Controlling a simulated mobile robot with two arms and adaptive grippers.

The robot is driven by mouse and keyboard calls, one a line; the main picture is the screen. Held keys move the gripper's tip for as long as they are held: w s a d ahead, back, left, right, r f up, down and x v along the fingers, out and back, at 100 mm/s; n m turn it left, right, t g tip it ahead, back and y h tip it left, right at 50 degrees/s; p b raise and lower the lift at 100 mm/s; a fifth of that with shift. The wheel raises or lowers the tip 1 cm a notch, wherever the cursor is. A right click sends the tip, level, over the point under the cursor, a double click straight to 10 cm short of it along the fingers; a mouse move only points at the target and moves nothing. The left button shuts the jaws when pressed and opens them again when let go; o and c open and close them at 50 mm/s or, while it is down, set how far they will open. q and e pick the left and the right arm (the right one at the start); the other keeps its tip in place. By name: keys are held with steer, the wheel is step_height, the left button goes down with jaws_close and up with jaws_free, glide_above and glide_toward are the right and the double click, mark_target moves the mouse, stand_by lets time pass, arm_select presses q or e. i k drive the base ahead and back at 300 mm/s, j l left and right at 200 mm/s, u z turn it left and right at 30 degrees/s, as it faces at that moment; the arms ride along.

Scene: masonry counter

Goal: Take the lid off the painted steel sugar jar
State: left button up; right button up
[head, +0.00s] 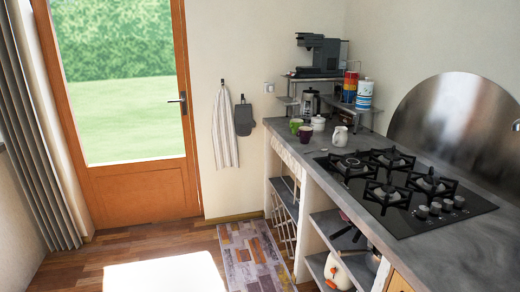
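A small white lidded jar (318,123) stands on the far end of the grey counter, below the corner shelf. A white and blue canister (364,95) with a lid stands on the shelf at the right. Both look closed. I cannot tell for sure from this distance which is the painted steel sugar jar. Neither of my grippers is in view.
A green cup (295,126), a dark mug (305,134), a white pitcher (339,137) and a French press (310,103) crowd the jar. A coffee machine (320,53) stands above.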

mark_target(317, 119)
steer(key=i, duration=2.15)
